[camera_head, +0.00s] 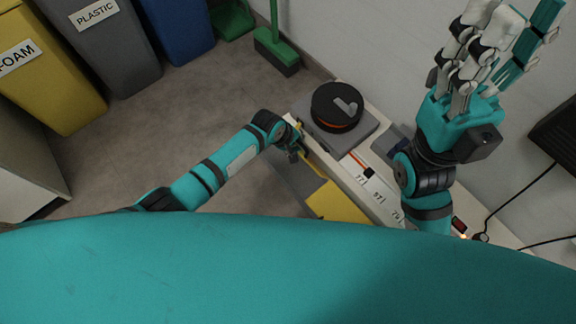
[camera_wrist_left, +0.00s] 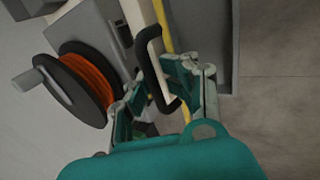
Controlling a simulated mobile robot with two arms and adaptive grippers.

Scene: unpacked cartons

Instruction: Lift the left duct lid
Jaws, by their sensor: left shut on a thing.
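My left gripper (camera_head: 292,148) is at the near-left edge of a long white bench-like unit. In the left wrist view its green and grey fingers (camera_wrist_left: 165,95) are on either side of a black bar handle (camera_wrist_left: 153,58) and shut on it. The handle is fixed to a pale strip, which I take to be the duct lid (camera_wrist_left: 136,14); most of it is hidden. I cannot tell whether the lid is raised. My right gripper (camera_head: 510,45) is up at the upper right, fingers apart and empty, away from the unit.
A black reel with orange cable (camera_head: 337,105) sits on a grey plate behind my left gripper. Number labels (camera_head: 377,196) and a yellow panel (camera_head: 338,204) lie nearer. Bins, including a yellow one (camera_head: 48,75), and a green broom (camera_head: 275,45) stand at the back. Floor at left is clear.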

